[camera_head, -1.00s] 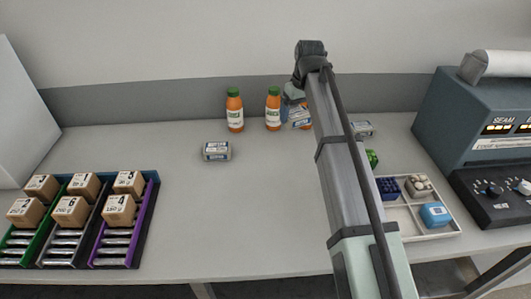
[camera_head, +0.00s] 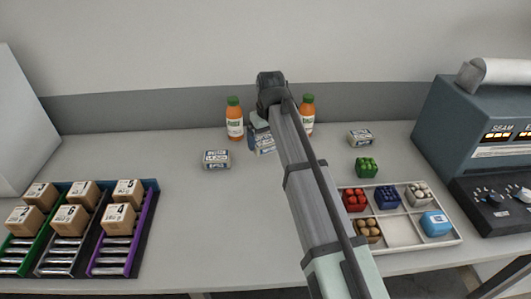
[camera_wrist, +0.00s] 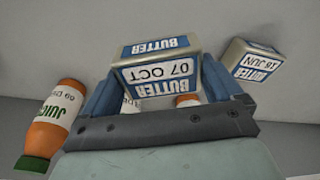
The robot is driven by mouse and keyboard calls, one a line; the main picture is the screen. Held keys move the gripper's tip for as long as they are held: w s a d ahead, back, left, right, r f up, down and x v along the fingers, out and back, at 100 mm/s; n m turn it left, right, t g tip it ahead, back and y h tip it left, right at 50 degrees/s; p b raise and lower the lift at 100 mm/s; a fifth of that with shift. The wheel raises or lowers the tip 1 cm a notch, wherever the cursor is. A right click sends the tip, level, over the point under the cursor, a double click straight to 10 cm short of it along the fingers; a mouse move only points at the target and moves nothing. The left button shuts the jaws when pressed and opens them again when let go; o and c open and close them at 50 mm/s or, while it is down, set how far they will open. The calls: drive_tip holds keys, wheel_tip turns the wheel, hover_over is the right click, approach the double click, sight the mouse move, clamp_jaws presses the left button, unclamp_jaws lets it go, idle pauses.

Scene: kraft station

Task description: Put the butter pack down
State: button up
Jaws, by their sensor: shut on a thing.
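The butter pack (camera_wrist: 160,72), a white and blue box dated 07 OCT, sits between the two blue fingers of my gripper (camera_wrist: 163,90) in the wrist view. My gripper is shut on it. In the head view the held pack (camera_head: 264,143) shows partly behind my arm, at the back middle of the table. I cannot tell whether it touches the table. A second butter pack (camera_head: 217,159) lies to its left. A third similar pack (camera_head: 360,138) lies to its right. One pack dated 18 JUN (camera_wrist: 253,62) shows beside my gripper in the wrist view.
Orange juice bottles with green caps stand left (camera_head: 235,120) and right (camera_head: 307,115) of my gripper. A compartment tray (camera_head: 402,232) and a green item (camera_head: 367,167) are at right. A rack (camera_head: 140,255) with boxes is at left. The table's middle left is clear.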

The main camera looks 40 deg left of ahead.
sight(268, 143)
drive_tip(key=shift+f, duration=2.7)
drive_tip(key=shift+f, duration=0.15)
drive_tip(key=o, duration=0.9)
drive_tip(key=r, duration=0.4)
drive_tip(key=d+r, duration=0.1)
drive_tip(key=r, duration=0.7)
drive_tip(key=shift+s+d+r, duration=0.1)
drive_tip(key=shift+s+d, duration=0.25)
